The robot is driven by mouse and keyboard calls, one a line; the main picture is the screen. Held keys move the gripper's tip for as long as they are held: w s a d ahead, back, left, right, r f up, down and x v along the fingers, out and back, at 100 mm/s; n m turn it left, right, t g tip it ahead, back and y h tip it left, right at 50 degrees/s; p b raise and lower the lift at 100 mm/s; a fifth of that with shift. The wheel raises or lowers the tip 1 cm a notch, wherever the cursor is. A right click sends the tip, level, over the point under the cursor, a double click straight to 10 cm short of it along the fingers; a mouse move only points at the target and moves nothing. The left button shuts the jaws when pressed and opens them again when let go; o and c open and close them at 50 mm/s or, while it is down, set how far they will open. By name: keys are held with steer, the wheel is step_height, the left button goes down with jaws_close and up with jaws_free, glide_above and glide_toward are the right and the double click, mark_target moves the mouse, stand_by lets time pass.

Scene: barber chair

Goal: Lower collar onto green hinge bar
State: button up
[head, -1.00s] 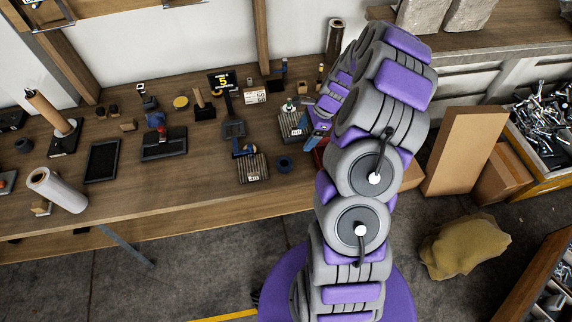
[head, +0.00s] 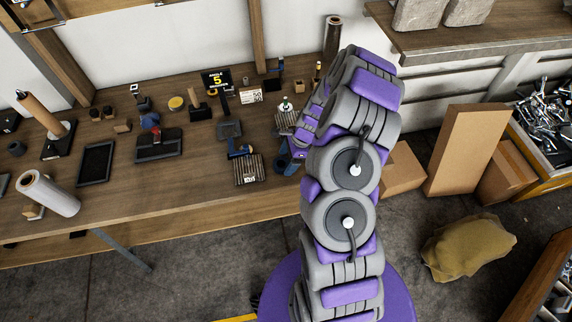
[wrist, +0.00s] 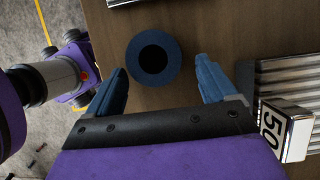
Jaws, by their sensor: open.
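A dark blue ring, which looks like the collar (wrist: 135,57), lies on the wooden bench close to its edge in the wrist view. Its round hole faces up. My gripper (wrist: 160,68) is open, with one blue finger on either side of the near part of the ring; I cannot tell whether they touch it. In the head view my gripper (head: 290,160) is low over the bench's front edge, and the ring cannot be told apart from the fingers. A small green-topped piece (head: 285,106) stands by a ribbed block behind my wrist; I cannot tell whether it is the green hinge bar.
A ribbed metal block (head: 248,171) lies left of my gripper; a ribbed block with a "50" tag (wrist: 287,132) is close to the right finger. Small tools and stands fill the bench (head: 150,205) further left. Cardboard boxes (head: 462,150) stand on the floor at right.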

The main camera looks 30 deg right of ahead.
mark_target(277, 166)
steer(key=a, duration=0.3)
steer(key=shift+a+f, duration=0.2)
steer(key=shift+f, duration=0.05)
steer(key=d, duration=0.2)
steer(key=shift+d+f, duration=0.1)
steer(key=shift+d, duration=0.2)
steer(key=c, duration=0.5)
steer(key=shift+d, duration=0.1)
steer(key=shift+c, duration=1.6)
steer(key=shift+a, duration=0.8)
steer(key=c, duration=0.3)
